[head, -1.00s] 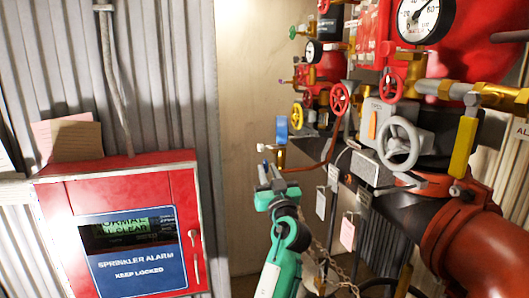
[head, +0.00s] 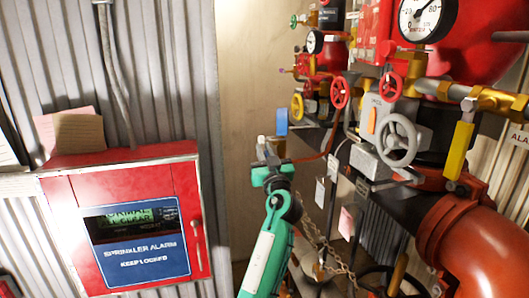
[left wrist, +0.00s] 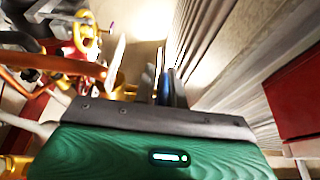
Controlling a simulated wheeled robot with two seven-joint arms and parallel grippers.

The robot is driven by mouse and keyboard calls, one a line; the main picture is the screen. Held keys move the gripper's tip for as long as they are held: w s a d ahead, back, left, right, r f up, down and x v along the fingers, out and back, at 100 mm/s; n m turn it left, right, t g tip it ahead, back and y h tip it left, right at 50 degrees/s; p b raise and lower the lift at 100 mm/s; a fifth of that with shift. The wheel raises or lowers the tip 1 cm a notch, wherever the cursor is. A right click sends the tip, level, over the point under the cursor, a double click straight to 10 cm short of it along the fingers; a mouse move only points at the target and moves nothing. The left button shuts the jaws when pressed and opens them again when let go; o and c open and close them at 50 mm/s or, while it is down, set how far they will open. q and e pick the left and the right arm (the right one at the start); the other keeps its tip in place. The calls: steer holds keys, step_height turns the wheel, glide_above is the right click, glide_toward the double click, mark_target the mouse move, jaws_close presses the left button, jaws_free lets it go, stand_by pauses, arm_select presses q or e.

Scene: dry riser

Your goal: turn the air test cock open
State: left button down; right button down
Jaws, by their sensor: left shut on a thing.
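The air test cock appears to be the small brass fitting with a blue flat handle (head: 281,122), left of the red and yellow handwheels in the head view. The handle stands roughly upright, and a copper-red pipe runs right from the fitting. My green left gripper (head: 268,150) is at the cock, just below and left of the blue handle, its jaws shut on a part of it. The gripper hides most of the brass body and the exact contact. In the left wrist view the dark fingers (left wrist: 168,82) are close together, beside blurred brass parts (left wrist: 123,82). My right gripper is not in view.
A red sprinkler alarm box (head: 125,220) hangs on the corrugated wall at left. Riser valves, a grey handwheel (head: 398,140), a gauge (head: 427,18) and a large red pipe (head: 480,245) crowd the right. A chain (head: 325,250) and tags hang below.

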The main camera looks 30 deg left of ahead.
arm_select(q)
steer(key=shift+r+g+h+p, duration=0.2)
steer(key=shift+g+h+p, duration=0.45)
steer(key=shift+p, duration=0.45)
steer(key=shift+f+g+h+p, duration=0.15)
steer(key=shift+g+h+p, duration=0.2)
steer(key=shift+h+p, duration=0.25)
steer(key=shift+a+f+h, duration=0.1)
steer(key=shift+f+h, duration=0.15)
steer(key=shift+f, duration=0.05)
steer(key=c, duration=1.7)
jaws_free()
steer(key=shift+f, duration=0.1)
